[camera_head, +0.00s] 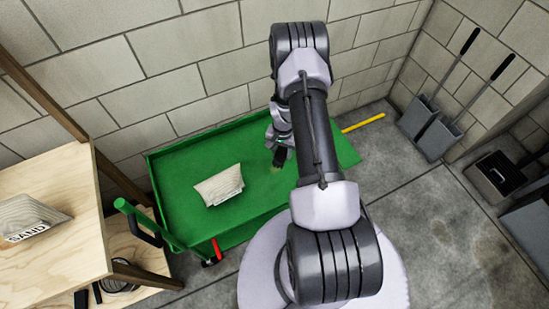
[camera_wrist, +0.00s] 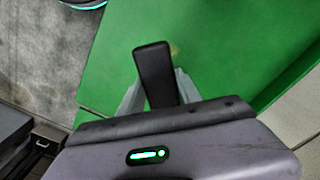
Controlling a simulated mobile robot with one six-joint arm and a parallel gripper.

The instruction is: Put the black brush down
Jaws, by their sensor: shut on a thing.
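My gripper (camera_wrist: 158,93) is shut on the black brush (camera_wrist: 154,68), whose dark handle stands out between the two grey fingers. In the head view the brush (camera_head: 279,157) shows as a small dark shape below my gripper (camera_head: 277,140), over the green cart bed (camera_head: 180,170). A small yellowish patch shows beside its end. I cannot tell whether the brush touches the bed. My arm hides part of the cart's right side.
A pale sandbag (camera_head: 218,186) lies on the cart bed, left of my gripper. Another sandbag (camera_head: 38,218) lies on the wooden shelf (camera_head: 75,255) at left. A yellow bar (camera_head: 363,123) is behind the cart's right end. Long-handled dustpans (camera_head: 436,138) stand at the right wall.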

